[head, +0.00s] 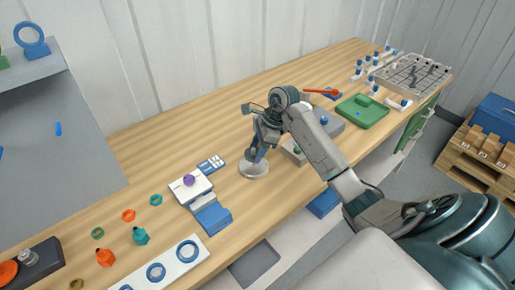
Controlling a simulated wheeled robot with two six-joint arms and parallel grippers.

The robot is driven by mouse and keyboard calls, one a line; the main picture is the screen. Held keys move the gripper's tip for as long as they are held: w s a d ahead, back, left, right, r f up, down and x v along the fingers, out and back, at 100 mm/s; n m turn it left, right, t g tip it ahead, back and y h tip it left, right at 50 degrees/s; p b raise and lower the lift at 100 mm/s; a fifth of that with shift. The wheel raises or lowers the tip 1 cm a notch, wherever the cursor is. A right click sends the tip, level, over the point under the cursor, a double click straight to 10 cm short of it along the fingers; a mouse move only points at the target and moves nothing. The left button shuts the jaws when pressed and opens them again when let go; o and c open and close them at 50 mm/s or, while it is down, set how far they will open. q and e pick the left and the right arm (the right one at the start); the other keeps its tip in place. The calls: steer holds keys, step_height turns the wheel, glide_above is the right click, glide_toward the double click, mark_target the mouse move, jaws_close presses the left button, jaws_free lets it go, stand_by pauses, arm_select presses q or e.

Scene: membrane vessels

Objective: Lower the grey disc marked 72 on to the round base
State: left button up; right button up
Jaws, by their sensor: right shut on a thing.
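My right gripper (257,156) points down over the middle of the wooden table, its fingers closed at a pale grey round piece (254,170). I take this piece to be the grey disc, held low, just above or on the round base. At this size the disc and the base cannot be told apart, and I cannot read the mark 72. Whether the disc touches the base is not clear. The gripper covers the back part of the disc. My left gripper is not in view.
Left of the gripper stand a white block with a purple knob (189,180) and a blue-white block (212,215). Grey blocks (326,121) and a green tray (362,111) stand to the right, close to my arm. The wooden table (150,150) behind is clear.

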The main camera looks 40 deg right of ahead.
steer(key=o, duration=1)
steer(key=shift+o, duration=0.2)
steer(key=shift+d+r, duration=0.2)
steer(key=shift+r, duration=0.3)
steer(key=b+v, duration=0.3)
steer(key=v, duration=0.6)
steer(key=shift+r, duration=0.35)
steer(key=shift+s+f, duration=0.1)
steer(key=shift+s, duration=0.05)
